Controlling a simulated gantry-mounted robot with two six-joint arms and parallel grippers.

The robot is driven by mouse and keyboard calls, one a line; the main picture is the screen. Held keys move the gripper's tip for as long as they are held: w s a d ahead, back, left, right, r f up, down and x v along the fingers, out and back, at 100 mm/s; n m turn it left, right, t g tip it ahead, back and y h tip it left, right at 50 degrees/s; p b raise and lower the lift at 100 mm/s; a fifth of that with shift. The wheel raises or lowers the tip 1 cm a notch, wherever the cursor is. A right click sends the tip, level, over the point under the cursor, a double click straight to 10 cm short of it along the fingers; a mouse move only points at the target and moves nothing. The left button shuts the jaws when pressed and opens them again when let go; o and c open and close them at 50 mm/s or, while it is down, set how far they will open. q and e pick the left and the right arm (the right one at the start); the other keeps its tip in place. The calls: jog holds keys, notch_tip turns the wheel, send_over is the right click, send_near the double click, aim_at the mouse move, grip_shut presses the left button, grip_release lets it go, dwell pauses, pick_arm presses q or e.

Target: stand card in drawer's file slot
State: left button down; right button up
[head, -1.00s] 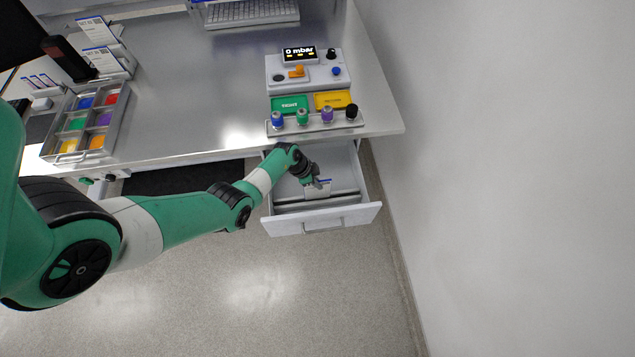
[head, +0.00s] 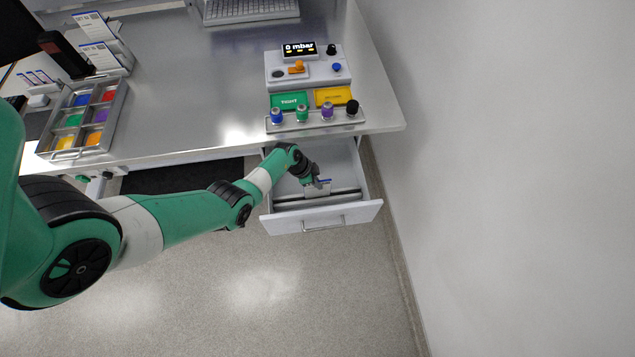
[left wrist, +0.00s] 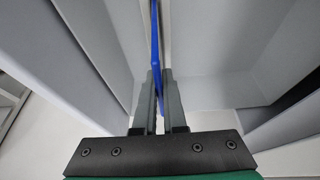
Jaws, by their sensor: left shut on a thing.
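The card (head: 316,188), pale with a blue top edge, is upright inside the open drawer (head: 347,213) in the head view. My left gripper (head: 316,182) is shut on the card's upper part. In the left wrist view the card (left wrist: 155,45) shows edge-on as a blue strip between the fingers of my left gripper (left wrist: 158,95). The file slot (head: 345,196) is a dark gap between pale bars across the drawer's front part. The card's lower edge is at the slot, but I cannot tell how deep it sits. My right gripper is not in view.
The steel bench (head: 200,90) overhangs the drawer's back. A rail with several coloured knobs (head: 327,113) stands at its front edge, before a gauge box (head: 305,70). A wall (head: 500,150) rises close on the right. A compartment tray (head: 50,156) is at the left.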

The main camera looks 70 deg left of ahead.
pick_arm(q)
jog(key=shift+f+b, duration=0.95)
jog(key=shift+f, duration=0.3)
jog(key=shift+c, duration=1.8)
grip_release()
jog(key=shift+r, duration=0.1)
notch_tip(320, 180, up, 9)
jog(key=p, duration=1)
